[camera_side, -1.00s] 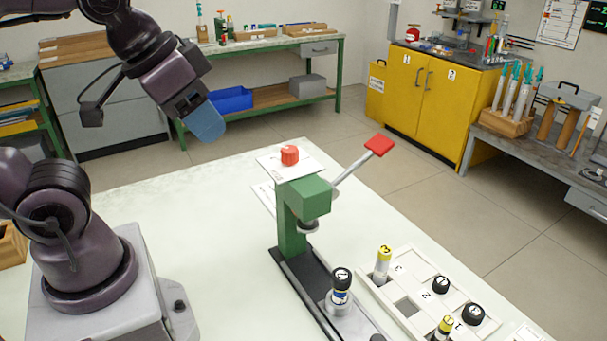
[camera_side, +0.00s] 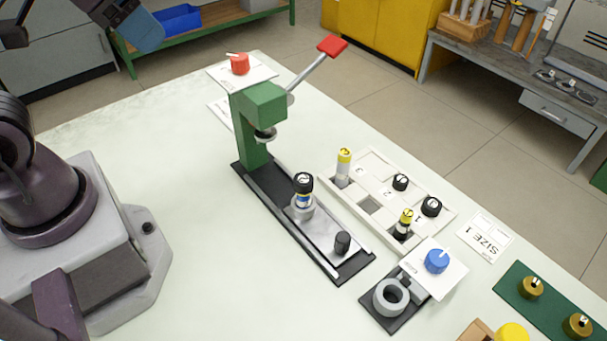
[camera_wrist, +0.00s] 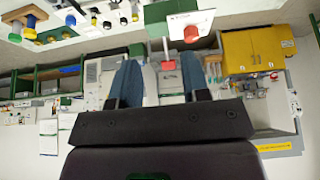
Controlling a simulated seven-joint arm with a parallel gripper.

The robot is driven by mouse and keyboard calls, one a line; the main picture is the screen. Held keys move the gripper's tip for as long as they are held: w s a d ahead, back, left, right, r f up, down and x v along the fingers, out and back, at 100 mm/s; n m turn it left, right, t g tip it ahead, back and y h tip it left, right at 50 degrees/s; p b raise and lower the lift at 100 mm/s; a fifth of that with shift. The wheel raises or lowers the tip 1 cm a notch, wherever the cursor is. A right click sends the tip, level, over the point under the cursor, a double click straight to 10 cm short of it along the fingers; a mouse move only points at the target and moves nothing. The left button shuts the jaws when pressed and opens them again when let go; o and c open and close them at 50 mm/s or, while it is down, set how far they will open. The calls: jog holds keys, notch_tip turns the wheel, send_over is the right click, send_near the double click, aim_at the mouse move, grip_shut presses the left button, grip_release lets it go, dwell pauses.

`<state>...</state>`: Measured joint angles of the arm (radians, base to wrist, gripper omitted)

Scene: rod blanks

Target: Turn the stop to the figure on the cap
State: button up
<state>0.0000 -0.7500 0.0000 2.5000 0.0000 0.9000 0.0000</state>
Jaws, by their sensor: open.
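A green press (camera_side: 260,103) stands on a black base. A red knob (camera_side: 240,64) with a white mark sits on a white plate (camera_side: 263,76) behind it; the plate's figures are unreadable. The knob also shows in the wrist view (camera_wrist: 190,34). A blue knob (camera_side: 437,261) sits on another white plate at the front right. My gripper (camera_side: 146,36) is open and empty, high at the upper left, apart from both knobs. Its fingers show in the wrist view (camera_wrist: 159,62).
The press lever ends in a red grip (camera_side: 332,46). A white rack (camera_side: 420,219) holds capped rods right of the press. A grey ring (camera_side: 391,297) stands by the blue knob. A "SIZE 1" card (camera_side: 485,236) lies farther right.

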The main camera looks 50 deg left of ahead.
jog(key=o, duration=0.3)
jog(key=n+g, duration=0.6)
jog(key=n, duration=0.7)
send_near(239, 56)
jog(key=f, duration=1)
jog(key=shift+s, duration=0.2)
jog(key=shift+r, duration=0.1)
jog(key=c, duration=0.9)
